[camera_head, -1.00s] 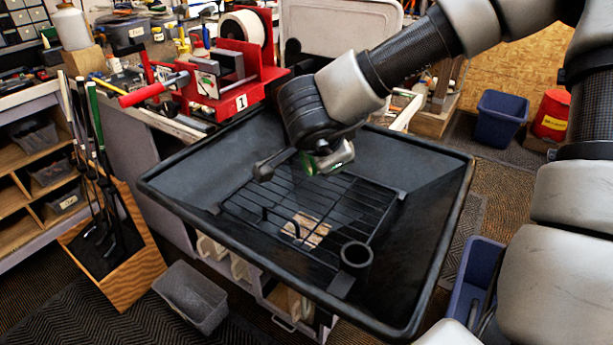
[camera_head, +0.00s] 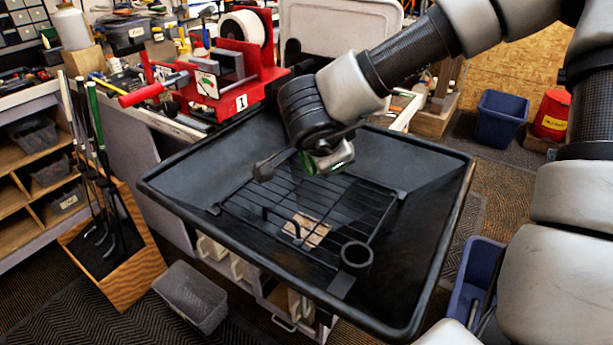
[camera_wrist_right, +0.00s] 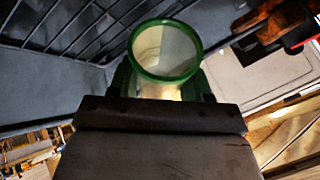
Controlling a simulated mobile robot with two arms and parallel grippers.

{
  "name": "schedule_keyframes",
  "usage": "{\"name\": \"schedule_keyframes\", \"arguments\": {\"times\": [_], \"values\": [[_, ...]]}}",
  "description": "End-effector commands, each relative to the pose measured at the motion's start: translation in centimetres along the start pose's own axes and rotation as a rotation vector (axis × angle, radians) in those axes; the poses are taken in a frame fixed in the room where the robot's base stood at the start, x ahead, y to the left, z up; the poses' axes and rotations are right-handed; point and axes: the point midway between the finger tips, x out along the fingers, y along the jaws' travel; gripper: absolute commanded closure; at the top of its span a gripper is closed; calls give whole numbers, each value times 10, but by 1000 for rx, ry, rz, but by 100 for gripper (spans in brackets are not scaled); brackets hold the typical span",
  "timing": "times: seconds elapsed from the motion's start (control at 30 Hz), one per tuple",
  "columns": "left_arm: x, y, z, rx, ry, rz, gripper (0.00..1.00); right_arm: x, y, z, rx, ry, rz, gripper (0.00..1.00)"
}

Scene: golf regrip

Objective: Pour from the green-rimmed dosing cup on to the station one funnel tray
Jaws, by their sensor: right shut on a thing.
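The green-rimmed dosing cup (camera_head: 336,158) is held above the black funnel tray (camera_head: 415,225), over the back part of its wire rack. My right gripper (camera_head: 318,160), partly hidden by its own wrist, is shut on the cup. In the right wrist view the cup's green rim and pale inside (camera_wrist_right: 166,50) face the camera, and the gripper (camera_wrist_right: 162,85) holds its sides. The cup looks tilted in the head view. I cannot tell what is in it, and no falling stream shows. My left gripper is not in view.
A red clamp (camera_head: 235,85) marked 1 stands on the bench behind the tray. A black cup-shaped holder (camera_head: 356,258) is at the tray's front right. Golf clubs (camera_head: 95,150) stand in a wooden rack at left. A grey bin (camera_head: 190,295) is on the floor.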

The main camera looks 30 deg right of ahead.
Motion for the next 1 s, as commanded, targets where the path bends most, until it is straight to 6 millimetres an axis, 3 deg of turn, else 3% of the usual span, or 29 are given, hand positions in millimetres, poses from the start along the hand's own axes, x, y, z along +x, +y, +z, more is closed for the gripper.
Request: {"name": "schedule_keyframes", "arguments": {"times": [0.47, 1.0], "values": [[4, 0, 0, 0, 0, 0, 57, 1, 0, 0, 25, -42, 8, 75], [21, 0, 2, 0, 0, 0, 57, 2, 2, 4, 320, -607, 129, 75]]}}
